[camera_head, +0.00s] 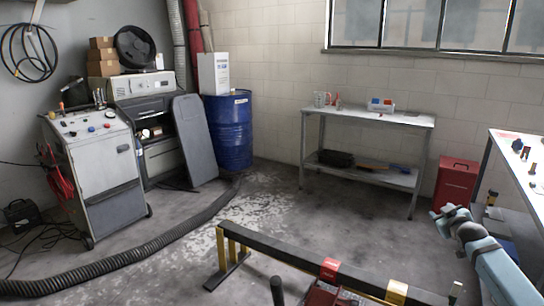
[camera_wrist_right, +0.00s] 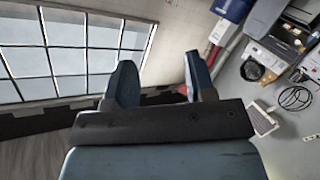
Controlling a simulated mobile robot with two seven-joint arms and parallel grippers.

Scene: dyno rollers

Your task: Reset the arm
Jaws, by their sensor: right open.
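My right arm, pale blue-grey, comes in from the lower right in the head view. Its right gripper (camera_head: 440,213) is raised, apart from the table at the right edge, and seems to hold nothing. In the right wrist view the two dark fingers of the right gripper (camera_wrist_right: 160,78) stand wide apart with nothing between them. My left gripper is in neither view.
A black beam (camera_head: 290,248) on yellow legs crosses the front. A worktable (camera_head: 536,190) with small parts stands at right, a red cabinet (camera_head: 456,185) behind. A metal table (camera_head: 385,116), blue drum (camera_head: 228,140), machine cart (camera_head: 103,175) and black hose (camera_head: 130,255) lie beyond.

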